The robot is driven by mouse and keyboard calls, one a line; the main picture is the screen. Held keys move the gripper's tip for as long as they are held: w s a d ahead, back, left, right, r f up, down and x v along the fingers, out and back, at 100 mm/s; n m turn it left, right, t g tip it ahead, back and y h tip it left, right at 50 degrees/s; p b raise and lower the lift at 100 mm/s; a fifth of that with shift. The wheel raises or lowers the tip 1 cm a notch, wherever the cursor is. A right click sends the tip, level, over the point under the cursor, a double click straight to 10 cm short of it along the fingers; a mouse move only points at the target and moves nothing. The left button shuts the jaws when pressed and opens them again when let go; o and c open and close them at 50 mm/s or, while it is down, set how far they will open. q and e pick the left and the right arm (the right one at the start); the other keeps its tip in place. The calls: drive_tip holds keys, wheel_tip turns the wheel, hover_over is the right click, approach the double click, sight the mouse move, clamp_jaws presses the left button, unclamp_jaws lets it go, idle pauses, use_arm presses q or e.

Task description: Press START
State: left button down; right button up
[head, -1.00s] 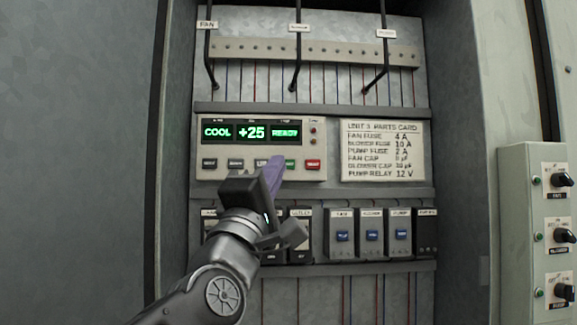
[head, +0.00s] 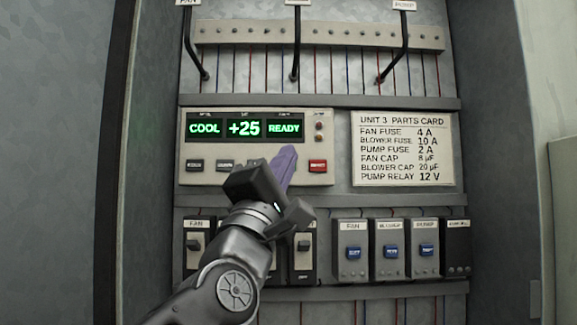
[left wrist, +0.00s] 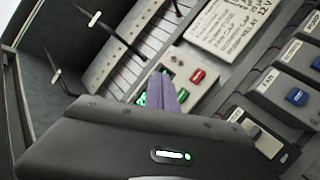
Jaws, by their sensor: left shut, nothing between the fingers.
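The control panel (head: 258,178) has a lit display (head: 244,128) reading COOL, +25 and READY, with a row of small buttons under it. A red button (head: 318,166) is at the row's right end, and it shows in the left wrist view (left wrist: 198,76). My left gripper (head: 286,160) is shut and empty, its purple fingers pointing at the button row just left of the red button. My right gripper is out of view.
A parts card (head: 402,148) is right of the panel. Black cables (head: 296,50) hang above. Cabinet walls stand at both sides.

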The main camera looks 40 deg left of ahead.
use_arm(q)
drive_tip(key=w+a, duration=0.5)
drive_tip(key=w, duration=0.2)
drive_tip(key=shift+w+a, duration=0.2)
drive_tip(key=shift+f, duration=0.1)
idle(0.4)
drive_tip(key=shift+w, duration=0.1)
idle(1.7)
drive_tip(key=shift+w+a, duration=0.25)
drive_tip(key=shift+a, duration=0.05)
